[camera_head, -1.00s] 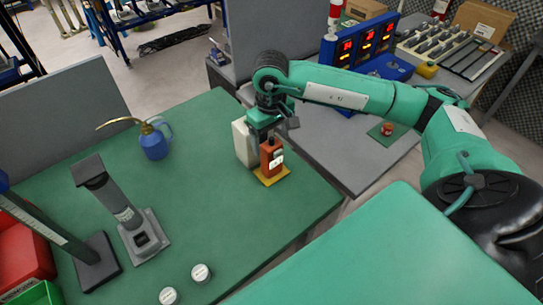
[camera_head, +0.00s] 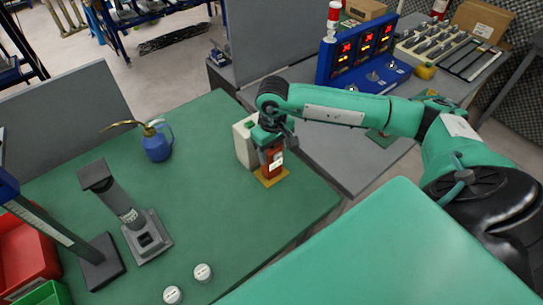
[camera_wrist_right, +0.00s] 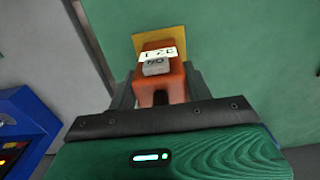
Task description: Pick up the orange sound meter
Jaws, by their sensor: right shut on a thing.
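The orange sound meter (camera_head: 272,162) stands upright at the right side of the green table, on a small yellow pad (camera_head: 271,177). It also shows in the right wrist view (camera_wrist_right: 160,88), with a white label and a grey block on its face. My right gripper (camera_head: 272,152) comes down over it from above, and its fingers (camera_wrist_right: 160,92) are shut on the meter's two sides. The meter's top is partly hidden by the gripper in the head view. My left gripper is not in view.
A pale box (camera_head: 245,146) stands close to the left of the meter. A blue oil can (camera_head: 156,142), a grey stand (camera_head: 145,236) and two white-topped round pieces (camera_head: 203,273) are on the green table (camera_head: 215,210). A blue display panel (camera_head: 362,48) stands on the grey bench behind.

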